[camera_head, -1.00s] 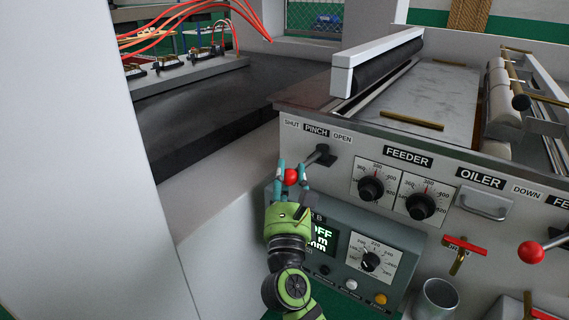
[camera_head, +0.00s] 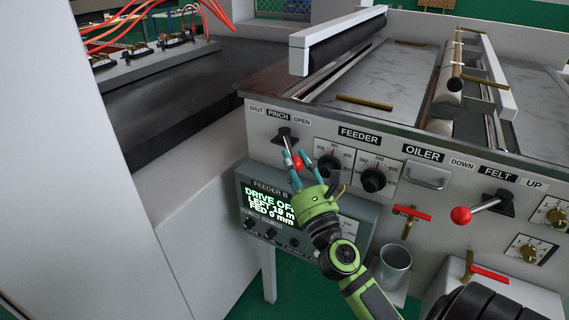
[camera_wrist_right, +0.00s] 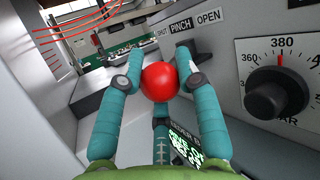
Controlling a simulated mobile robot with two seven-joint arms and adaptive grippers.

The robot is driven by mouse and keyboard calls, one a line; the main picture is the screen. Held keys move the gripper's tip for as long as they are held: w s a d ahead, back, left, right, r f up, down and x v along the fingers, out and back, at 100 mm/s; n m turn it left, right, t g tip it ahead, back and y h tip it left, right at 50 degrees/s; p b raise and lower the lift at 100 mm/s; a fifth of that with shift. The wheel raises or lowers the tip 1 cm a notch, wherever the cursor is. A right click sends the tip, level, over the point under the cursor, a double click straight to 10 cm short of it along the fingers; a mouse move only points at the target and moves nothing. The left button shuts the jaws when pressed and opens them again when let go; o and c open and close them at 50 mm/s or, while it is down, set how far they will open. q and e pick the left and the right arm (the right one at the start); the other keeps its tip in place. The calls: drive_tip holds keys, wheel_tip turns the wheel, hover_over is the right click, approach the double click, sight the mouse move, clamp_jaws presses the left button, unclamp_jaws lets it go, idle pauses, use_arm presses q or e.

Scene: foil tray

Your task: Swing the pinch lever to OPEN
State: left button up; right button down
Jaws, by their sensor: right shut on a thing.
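The pinch lever (camera_head: 288,144) sits on the feeder's front panel under the PINCH label (camera_head: 278,116), between SHUT on the left and OPEN on the right. Its dark arm hangs from the pivot down and slightly right, ending in a red ball knob (camera_head: 298,163). My right gripper (camera_head: 300,158) is shut on this knob, with one teal finger on each side. In the right wrist view the knob (camera_wrist_right: 160,82) sits between both fingers, and part of the lever shows behind the right finger. My left gripper is not in view.
The FEEDER dials (camera_head: 373,180) are just right of the gripper. A grey control box with a display (camera_head: 268,205) is below. A felt lever with a red knob (camera_head: 461,215), a red-handled valve (camera_head: 412,212) and a metal cup (camera_head: 394,262) are farther right.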

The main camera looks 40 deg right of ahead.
drive_tip(key=shift+d+r, duration=0.25)
drive_tip(key=c, duration=1.1)
unclamp_jaws()
drive_tip(key=shift+o, duration=1.2)
drive_tip(key=shift+f, duration=0.15)
drive_tip(key=shift+a, duration=0.1)
